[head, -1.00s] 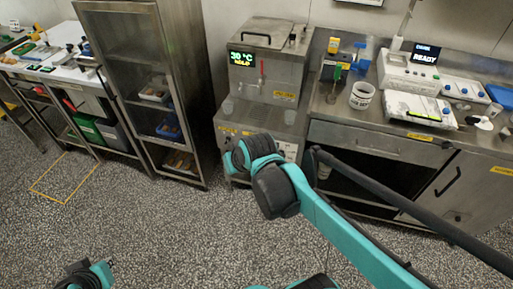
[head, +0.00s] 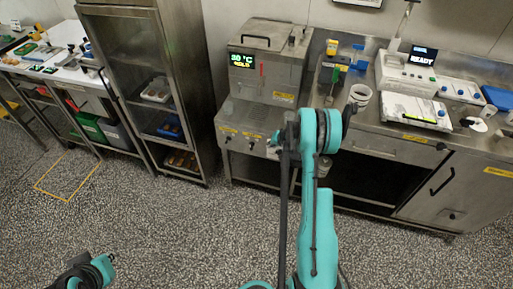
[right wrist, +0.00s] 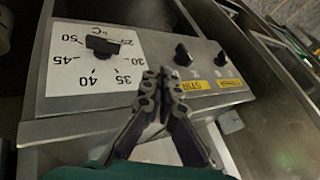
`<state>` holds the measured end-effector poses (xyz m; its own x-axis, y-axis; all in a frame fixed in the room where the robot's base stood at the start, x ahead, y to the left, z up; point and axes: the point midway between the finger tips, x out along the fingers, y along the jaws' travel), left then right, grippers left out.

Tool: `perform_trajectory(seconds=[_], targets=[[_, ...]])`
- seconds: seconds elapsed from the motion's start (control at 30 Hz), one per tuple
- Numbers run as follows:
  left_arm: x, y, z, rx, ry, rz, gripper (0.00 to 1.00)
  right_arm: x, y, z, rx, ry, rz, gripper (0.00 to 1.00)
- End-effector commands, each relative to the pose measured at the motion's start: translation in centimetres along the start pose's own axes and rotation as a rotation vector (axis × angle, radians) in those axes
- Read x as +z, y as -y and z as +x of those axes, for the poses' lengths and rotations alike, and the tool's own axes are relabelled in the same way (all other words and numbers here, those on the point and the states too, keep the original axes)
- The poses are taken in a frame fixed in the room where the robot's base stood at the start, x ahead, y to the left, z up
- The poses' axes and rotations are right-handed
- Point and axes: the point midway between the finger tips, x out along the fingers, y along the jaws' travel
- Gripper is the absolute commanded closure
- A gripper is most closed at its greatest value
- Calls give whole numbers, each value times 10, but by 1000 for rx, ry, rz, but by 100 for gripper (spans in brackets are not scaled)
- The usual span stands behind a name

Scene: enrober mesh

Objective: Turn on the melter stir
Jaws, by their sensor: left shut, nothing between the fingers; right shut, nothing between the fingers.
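The melter (head: 264,68) is a steel cabinet with a green display (head: 241,60), which appears to read 30 °C HOLD. In the right wrist view, its panel has a black stir knob (right wrist: 183,54) beside a yellow STIR label (right wrist: 196,85). My right gripper (right wrist: 164,76) is shut and empty. Its tips appear just below and left of the stir knob, between it and the temperature dial; contact cannot be told. In the head view my right arm partly hides the panel. My left gripper (head: 108,259) is shut, low at the left, far from the melter.
On the panel, a white temperature dial (right wrist: 102,45) lies left of the stir knob and another black knob (right wrist: 220,58) lies right. A tall rack (head: 150,90) stands left.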

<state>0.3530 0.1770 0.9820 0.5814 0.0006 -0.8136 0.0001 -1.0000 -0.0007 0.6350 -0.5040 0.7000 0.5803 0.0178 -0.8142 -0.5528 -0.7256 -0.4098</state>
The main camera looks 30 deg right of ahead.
Motion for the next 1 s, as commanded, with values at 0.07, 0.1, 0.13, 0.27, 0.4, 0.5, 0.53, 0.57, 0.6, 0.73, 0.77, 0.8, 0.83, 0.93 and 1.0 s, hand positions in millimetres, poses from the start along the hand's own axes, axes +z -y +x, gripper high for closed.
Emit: perform_trajectory(seconds=[0.07, 0.1, 0.13, 0.27, 0.4, 0.5, 0.53, 0.57, 0.6, 0.73, 0.77, 0.8, 0.83, 0.93, 1.0], targets=[[0, 0, -1, 0, 0, 0, 100, 1, -6, 5, -1, -1, 9, 100], [0, 0, -1, 0, 0, 0, 100, 1, -8, 6, -2, -1, 10, 100], [0, 0, -1, 0, 0, 0, 100, 1, -8, 6, -2, -1, 11, 100], [0, 0, 0, 0, 0, 0, 100, 1, -8, 6, -2, -1, 10, 100], [0, 0, 0, 0, 0, 0, 100, 1, -7, 6, -2, -1, 9, 100], [1, 0, 1, 0, 0, 0, 100, 2, -7, 11, -2, -1, 9, 100], [2, 0, 2, 0, 0, 0, 100, 2, -7, 14, -2, 0, 9, 100], [3, 0, 4, 0, 0, 0, 100, 2, -7, 18, -2, 0, 8, 100], [4, 0, 6, 0, 0, 0, 100, 2, -7, 24, -2, 0, 8, 100], [10, 0, 14, 0, 0, 0, 100, 3, -8, 50, -2, 0, 7, 100], [12, 0, 16, 0, 0, 0, 100, 3, -8, 56, -2, 0, 7, 100], [14, 0, 19, 0, 0, 0, 100, 3, -8, 65, -2, 0, 8, 100], [15, 0, 21, 0, 0, 0, 100, 3, -8, 72, -3, 0, 8, 100], [20, 0, 28, 0, 0, 0, 100, 3, -8, 94, -3, 0, 7, 100], [23, 0, 32, 0, 0, 0, 100, 3, -8, 107, -2, -1, 8, 100]])
